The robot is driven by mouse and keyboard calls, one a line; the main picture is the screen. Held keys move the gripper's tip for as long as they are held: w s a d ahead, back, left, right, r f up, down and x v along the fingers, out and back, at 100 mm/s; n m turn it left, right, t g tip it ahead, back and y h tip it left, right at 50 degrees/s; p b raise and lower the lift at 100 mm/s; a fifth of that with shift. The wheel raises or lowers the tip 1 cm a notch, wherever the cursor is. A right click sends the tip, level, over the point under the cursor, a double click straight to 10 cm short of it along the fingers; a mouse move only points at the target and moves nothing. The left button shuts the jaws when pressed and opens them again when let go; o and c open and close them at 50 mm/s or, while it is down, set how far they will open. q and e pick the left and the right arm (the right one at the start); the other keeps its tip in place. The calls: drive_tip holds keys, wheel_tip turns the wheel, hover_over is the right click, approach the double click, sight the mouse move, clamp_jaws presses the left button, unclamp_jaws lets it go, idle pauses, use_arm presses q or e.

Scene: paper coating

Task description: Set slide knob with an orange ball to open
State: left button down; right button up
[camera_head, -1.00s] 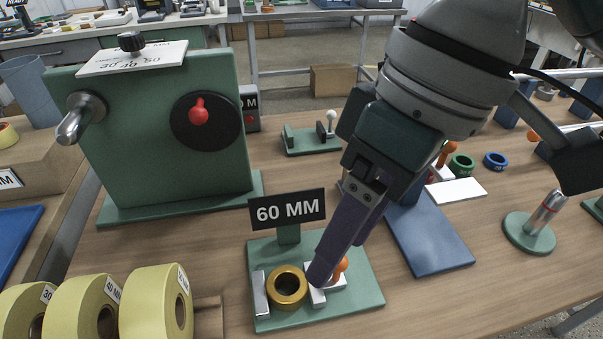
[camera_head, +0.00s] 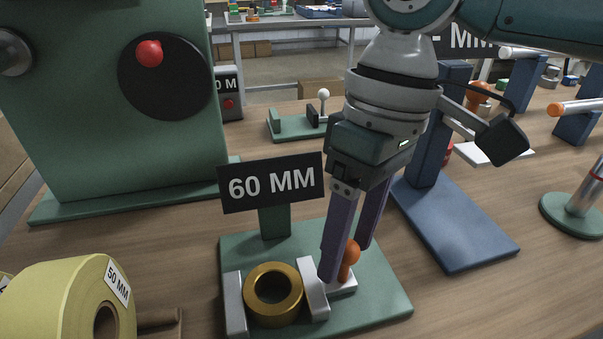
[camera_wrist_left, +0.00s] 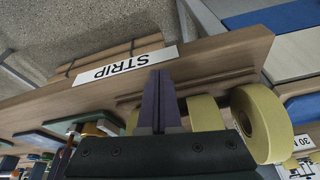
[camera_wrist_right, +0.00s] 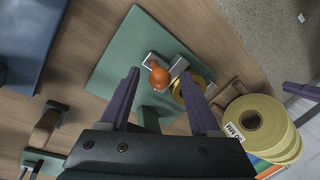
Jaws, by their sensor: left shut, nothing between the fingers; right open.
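The slide knob with the orange ball (camera_head: 351,254) stands on a small white block on the green base (camera_head: 384,289) beneath the 60 MM sign (camera_head: 270,184). A brass ring (camera_head: 273,294) sits between two pale jaws, left of the knob. My right gripper (camera_head: 345,262) is open, with its fingers pointing down on either side of the orange ball. In the right wrist view the orange ball (camera_wrist_right: 162,77) lies beyond and between the open fingertips. My left gripper (camera_wrist_left: 158,100) is shut and empty near the STRIP label, outside the head view.
Yellow tape rolls (camera_head: 78,300) lie at the front left. A green machine with a red knob (camera_head: 149,53) stands behind them. A blue stand (camera_head: 455,230) is close on the right of the green base. A metal post on a round base (camera_head: 583,205) stands farther right.

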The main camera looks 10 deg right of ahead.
drive_tip(key=shift+a+f, duration=0.15)
drive_tip(key=shift+f, duration=0.7)
clamp_jaws()
idle(0.8)
